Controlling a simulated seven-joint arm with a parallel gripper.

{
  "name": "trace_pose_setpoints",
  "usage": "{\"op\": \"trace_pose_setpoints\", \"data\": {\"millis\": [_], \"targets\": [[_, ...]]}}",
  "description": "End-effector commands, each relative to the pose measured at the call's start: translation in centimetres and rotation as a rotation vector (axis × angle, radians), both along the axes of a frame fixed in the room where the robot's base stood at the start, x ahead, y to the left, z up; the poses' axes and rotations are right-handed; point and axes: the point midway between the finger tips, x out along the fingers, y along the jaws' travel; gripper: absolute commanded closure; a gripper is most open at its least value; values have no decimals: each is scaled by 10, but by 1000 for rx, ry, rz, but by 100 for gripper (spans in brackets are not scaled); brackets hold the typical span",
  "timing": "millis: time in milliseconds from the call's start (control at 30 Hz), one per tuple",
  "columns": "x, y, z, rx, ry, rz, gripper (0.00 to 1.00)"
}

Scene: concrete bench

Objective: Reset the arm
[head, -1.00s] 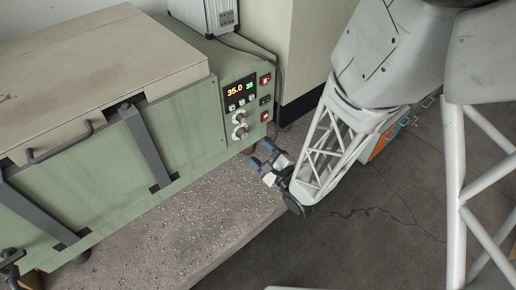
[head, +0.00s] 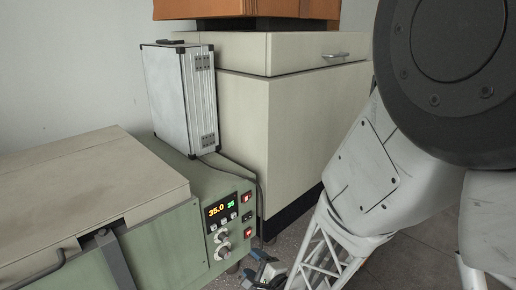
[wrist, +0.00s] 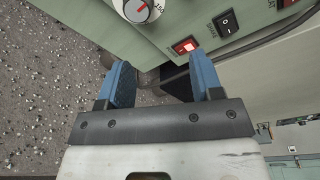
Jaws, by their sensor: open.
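My gripper (head: 265,275) is at the bottom of the head view, just below and right of the green machine's control panel. In the wrist view my gripper (wrist: 163,82) has its two blue-padded fingers spread apart, with nothing between them. The green machine (head: 182,240) has a panel with a lit display (head: 221,209), knobs and red switches. A red switch (wrist: 186,45) and a knob (wrist: 142,8) show just beyond the fingers in the wrist view. I cannot tell the exact gap between fingers and panel.
A silver case (head: 180,95) stands on the machine, with a cable (head: 240,170) running down behind the panel. A cream cabinet (head: 300,130) with a drawer stands behind.

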Motion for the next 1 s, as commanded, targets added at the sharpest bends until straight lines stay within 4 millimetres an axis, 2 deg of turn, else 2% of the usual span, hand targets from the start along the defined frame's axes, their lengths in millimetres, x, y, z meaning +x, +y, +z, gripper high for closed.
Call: {"op": "trace_pose_setpoints", "data": {"millis": [233, 500, 767, 1000], "targets": [[22, -34, 29, -369, -50, -81, 40], [25, -78, 63, -767, -38, -103, 40], [8, -120, 96, -1105, 24, -38, 40], [-26, -154, 129, -1358, 100, 105, 40]]}}
